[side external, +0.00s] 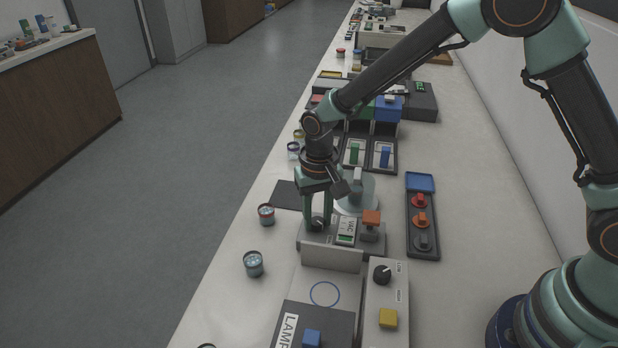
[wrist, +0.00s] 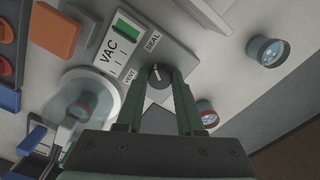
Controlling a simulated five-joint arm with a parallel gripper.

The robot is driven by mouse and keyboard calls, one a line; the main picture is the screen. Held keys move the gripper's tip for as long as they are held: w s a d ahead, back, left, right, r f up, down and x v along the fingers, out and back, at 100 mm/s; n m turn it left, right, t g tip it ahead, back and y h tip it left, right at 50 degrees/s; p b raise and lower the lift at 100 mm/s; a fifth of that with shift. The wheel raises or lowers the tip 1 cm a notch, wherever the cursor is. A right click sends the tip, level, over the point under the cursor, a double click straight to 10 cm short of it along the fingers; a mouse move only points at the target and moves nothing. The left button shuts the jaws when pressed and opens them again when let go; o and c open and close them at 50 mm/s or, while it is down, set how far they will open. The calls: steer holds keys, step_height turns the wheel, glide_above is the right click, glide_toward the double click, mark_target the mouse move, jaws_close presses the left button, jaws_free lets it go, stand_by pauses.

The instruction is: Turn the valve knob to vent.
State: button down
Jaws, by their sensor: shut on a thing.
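The valve knob (wrist: 159,76) is a dark round knob with a pale pointer line, on a grey panel (wrist: 185,62) marked VAC, SEAL and VENT. In the wrist view my gripper (wrist: 161,84) has its two green fingers on either side of the knob, shut on it. The VENT label (wrist: 129,75) is left of the knob and the SEAL label (wrist: 152,42) is above it. In the side view the knob (side external: 318,222) is partly hidden by my gripper (side external: 318,218), which points down onto the panel. The pointer's exact setting is hard to tell.
Small round jars (side external: 253,263) stand on the left bench edge.

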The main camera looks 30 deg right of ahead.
mark_target(318, 220)
steer(key=n, duration=1.4)
steer(key=shift+n, duration=0.4)
steer(key=shift+w, duration=0.1)
steer(key=c, duration=0.5)
jaws_free()
step_height(318, 220, up, 12)
steer(key=shift+r, duration=0.1)
